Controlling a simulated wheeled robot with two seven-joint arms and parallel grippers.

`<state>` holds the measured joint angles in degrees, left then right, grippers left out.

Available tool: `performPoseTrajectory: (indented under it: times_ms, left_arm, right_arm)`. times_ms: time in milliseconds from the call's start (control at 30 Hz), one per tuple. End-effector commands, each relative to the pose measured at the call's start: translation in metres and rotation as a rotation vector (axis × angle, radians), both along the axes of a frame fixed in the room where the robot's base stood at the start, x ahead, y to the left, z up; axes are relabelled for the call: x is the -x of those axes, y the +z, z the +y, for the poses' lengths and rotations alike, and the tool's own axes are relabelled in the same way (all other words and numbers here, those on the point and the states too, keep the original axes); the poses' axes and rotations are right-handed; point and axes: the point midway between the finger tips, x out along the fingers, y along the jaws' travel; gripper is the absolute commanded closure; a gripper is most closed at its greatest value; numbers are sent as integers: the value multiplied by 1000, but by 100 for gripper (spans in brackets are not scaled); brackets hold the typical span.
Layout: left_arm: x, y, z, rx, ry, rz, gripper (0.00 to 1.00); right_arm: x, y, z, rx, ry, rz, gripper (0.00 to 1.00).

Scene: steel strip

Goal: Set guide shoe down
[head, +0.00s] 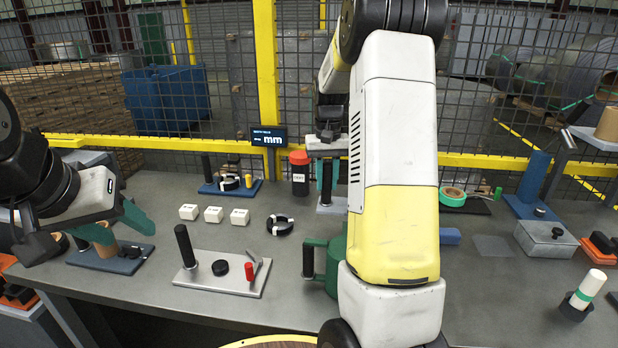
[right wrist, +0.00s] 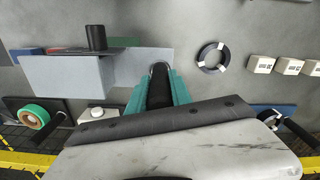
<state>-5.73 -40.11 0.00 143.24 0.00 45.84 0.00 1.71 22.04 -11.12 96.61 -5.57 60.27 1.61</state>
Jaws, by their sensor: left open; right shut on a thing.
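My right gripper (head: 327,185), pointing down with teal fingers, is shut on the black upright grip of what I take to be the guide shoe (head: 326,207). Its pale grey foot shows below the fingers. In the right wrist view the black grip (right wrist: 160,88) sits between the fingers, against a grey plate (right wrist: 143,66). Whether the foot touches the bench cannot be told. My right arm hides much of the area beside it. My left gripper (head: 128,220) is open and empty at the far left, above a blue base with a tan roll (head: 105,240).
On the grey bench (head: 150,290) are several white blocks (head: 213,214), a black ring (head: 280,225) and a steel plate with a black handle (head: 225,278). A red-capped bottle (head: 299,173) stands left of the right gripper. A mesh fence (head: 80,100) runs behind.

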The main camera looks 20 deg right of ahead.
Motion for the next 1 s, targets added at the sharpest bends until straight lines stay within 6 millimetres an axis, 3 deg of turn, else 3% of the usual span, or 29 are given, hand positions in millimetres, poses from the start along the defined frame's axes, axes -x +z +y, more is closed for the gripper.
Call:
performPoseTrajectory:
  times_ms: [1000]
  left_arm:
    - [0,0,0,0,0,0,49]
  right_arm:
    - [0,-76,0,0,0,0,100]
